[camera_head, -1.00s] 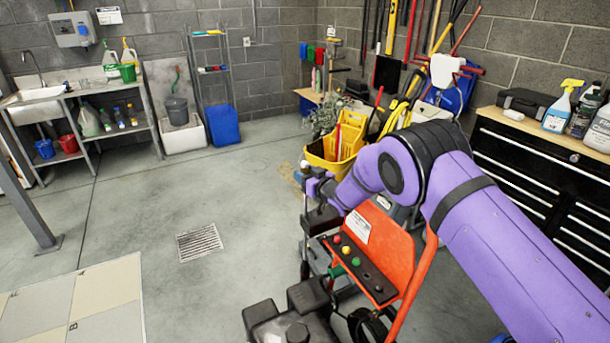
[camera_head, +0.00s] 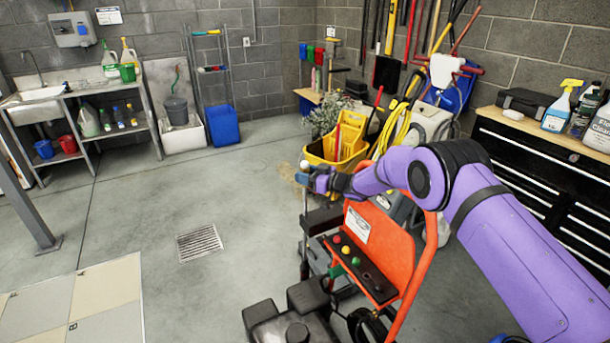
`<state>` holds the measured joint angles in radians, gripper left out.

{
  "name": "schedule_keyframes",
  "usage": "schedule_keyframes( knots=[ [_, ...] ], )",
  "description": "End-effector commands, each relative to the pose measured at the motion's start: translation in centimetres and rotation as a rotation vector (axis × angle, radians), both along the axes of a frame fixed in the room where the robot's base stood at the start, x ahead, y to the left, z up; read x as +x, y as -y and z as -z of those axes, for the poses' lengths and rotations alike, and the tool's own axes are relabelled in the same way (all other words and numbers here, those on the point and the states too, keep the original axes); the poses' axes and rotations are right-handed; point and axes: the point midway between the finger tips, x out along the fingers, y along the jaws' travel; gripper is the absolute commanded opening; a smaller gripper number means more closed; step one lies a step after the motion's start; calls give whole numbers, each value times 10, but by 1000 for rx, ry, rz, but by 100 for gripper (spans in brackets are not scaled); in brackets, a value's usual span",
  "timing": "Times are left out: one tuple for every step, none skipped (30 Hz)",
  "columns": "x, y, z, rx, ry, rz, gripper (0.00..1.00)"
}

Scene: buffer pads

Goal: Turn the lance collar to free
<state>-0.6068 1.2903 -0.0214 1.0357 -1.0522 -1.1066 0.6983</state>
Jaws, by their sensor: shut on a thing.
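The lance (camera_head: 304,215) is a thin dark upright rod at the left side of an orange and black machine (camera_head: 380,245). A pale round knob shows at its top. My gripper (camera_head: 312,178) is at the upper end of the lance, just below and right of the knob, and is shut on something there. The collar itself is too small and too covered by my gripper to make out, so its turned position cannot be told. My purple arm reaches in from the lower right.
The machine's panel (camera_head: 362,268) has red, yellow and green buttons. A yellow mop bucket (camera_head: 335,160) stands behind my gripper. A black tool cabinet (camera_head: 540,180) is at the right. The floor left of the machine is clear around a drain grate (camera_head: 199,243).

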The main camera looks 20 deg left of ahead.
Motion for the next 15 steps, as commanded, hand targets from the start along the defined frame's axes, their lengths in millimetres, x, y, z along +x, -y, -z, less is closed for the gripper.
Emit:
schedule_keyframes(
  knots=[
    [0,0,-1,1,1,0,20],
    [0,0,-1,2,1,0,20],
    [0,0,-1,2,1,0,20],
    [0,0,-1,2,1,0,20],
    [0,0,-1,2,1,0,20],
    [0,0,-1,2,1,0,20],
    [0,0,-1,2,1,0,20],
    [0,0,-1,2,1,1,20],
    [0,0,-1,2,1,1,51],
    [0,0,-1,1,1,1,58],
    [0,0,-1,1,1,1,65],
    [0,0,-1,1,1,1,70],
    [0,0,-1,1,1,1,70],
    [0,0,-1,1,1,1,70],
    [0,0,-1,1,1,1,70]
  ],
)
